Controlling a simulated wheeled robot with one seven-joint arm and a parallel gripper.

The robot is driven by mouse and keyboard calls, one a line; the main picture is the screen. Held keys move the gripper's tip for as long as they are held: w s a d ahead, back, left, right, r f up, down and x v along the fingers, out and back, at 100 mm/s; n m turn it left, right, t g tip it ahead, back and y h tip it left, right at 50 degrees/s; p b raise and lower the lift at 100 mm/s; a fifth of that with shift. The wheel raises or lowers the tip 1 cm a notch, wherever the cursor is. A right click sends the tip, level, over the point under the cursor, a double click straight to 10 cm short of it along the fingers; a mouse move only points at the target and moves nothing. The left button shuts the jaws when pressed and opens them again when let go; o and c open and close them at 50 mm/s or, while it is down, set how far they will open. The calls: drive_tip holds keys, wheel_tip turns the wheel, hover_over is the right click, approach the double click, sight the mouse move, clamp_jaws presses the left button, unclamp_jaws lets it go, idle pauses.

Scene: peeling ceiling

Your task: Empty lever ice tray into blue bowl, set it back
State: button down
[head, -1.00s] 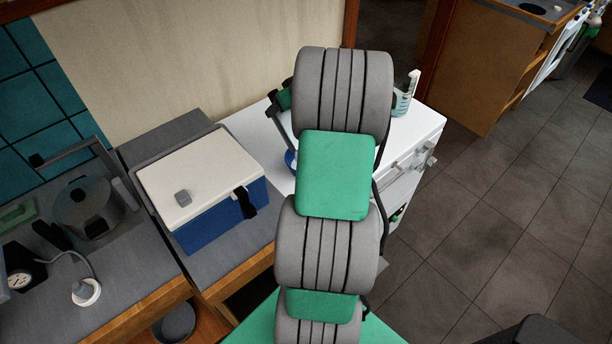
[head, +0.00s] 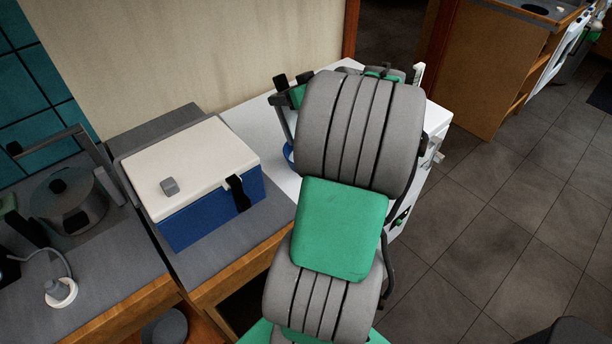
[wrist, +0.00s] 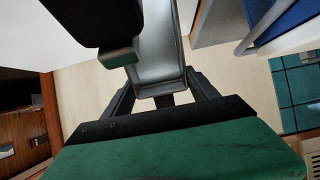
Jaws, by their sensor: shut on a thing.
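A grey metal ice tray (wrist: 160,50) shows in the wrist view, its end between the fingers of my gripper (wrist: 161,82). My gripper is shut on it. The tray's far part runs out of the top of the picture, and I cannot tell whether anything is in it. In the head view my arm hides the tray and most of my gripper. Only a sliver of the blue bowl (head: 288,154) shows on the white worktop, left of my arm; the rest is hidden behind it.
A blue cooler (head: 212,217) with a cream lid (head: 190,165) stands on the grey counter left of my arm, with a small grey block (head: 170,187) on the lid. A grey pot (head: 75,205) is farther left. The floor at right is open.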

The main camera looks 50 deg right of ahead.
drive_tip(key=shift+r, duration=0.2)
drive_tip(key=shift+s+f, duration=0.1)
drive_tip(key=shift+s+f+t+b, duration=0.2)
drive_tip(key=shift+t+b, duration=0.1)
drive_tip(key=shift+b, duration=0.3)
drive_tip(key=s+t+b, duration=0.1)
drive_tip(key=b, duration=0.2)
drive_tip(key=shift+s+r+b, duration=0.1)
drive_tip(key=shift+s+b, duration=0.1)
drive_tip(key=shift+b, duration=0.2)
drive_tip(key=shift+s+a+r+t+b, duration=0.1)
drive_tip(key=shift+s+r+t+b, duration=0.1)
drive_tip(key=shift+t+b, duration=0.2)
drive_tip(key=s+t+b, duration=0.1)
drive_tip(key=b, duration=0.2)
drive_tip(key=s+r+t+b, duration=0.1)
drive_tip(key=b, duration=0.2)
drive_tip(key=shift+s+a+r+h, duration=0.2)
drive_tip(key=shift+s+h, duration=0.1)
drive_tip(key=shift+s, duration=0.1)
